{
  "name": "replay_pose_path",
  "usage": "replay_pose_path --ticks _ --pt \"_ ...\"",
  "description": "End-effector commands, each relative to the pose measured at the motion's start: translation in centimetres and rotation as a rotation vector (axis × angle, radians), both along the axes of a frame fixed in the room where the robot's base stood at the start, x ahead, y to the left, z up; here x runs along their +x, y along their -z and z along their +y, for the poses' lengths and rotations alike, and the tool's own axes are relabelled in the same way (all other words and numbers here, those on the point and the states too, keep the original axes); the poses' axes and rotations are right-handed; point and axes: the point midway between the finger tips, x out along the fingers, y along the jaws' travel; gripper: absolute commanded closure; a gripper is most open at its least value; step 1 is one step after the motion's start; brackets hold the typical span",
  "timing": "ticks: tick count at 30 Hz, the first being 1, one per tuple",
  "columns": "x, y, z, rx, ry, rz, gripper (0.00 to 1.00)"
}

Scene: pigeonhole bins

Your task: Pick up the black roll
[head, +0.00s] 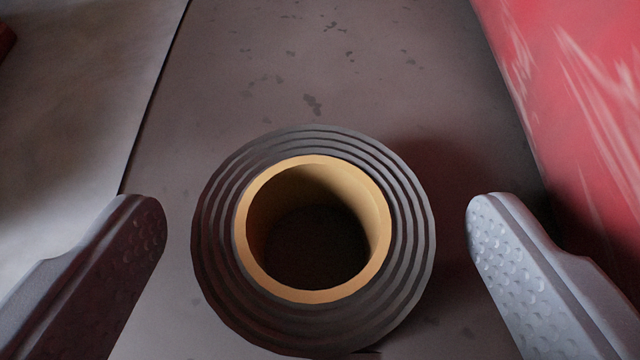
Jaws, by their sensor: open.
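The black roll (413,240) stands upright on a dark, speckled surface, its round end facing the camera. It has ridged black rings around a tan core with an open hole. My gripper (316,235) is open, with one grey dimpled finger on each side of the roll. Both fingers are apart from the roll, with a gap on the left and a slightly larger one on the right. The lower edge of the roll nears the bottom of the picture.
A red scuffed wall or panel (580,90) rises along the right side, close to the right finger. A pale grey surface (70,110) lies on the left beyond a dark edge. The dark surface (400,60) beyond the roll is clear. A small red thing (5,40) shows at the far left edge.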

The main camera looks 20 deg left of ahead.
Motion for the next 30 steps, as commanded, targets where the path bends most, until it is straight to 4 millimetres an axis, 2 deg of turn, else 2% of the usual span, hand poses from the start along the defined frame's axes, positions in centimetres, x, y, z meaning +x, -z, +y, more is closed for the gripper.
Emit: replay_pose_path --ticks 1,6,15,16,18,21,30 --pt "0.5 0.8 0.1 -0.002 0.0 0.003 0.17" --pt "1.8 1.1 0.6 -0.004 -0.001 0.0 0.17" --pt "2.1 1.2 0.8 -0.001 -0.001 -0.002 0.17" --pt "2.1 1.2 0.8 -0.001 -0.001 -0.002 0.23" --pt "2.0 1.2 0.8 -0.001 -0.001 -0.002 0.43" --pt "2.0 1.2 0.8 -0.002 -0.001 -0.001 0.66" --pt "2.0 1.1 0.8 -0.002 -0.001 -0.001 0.66"
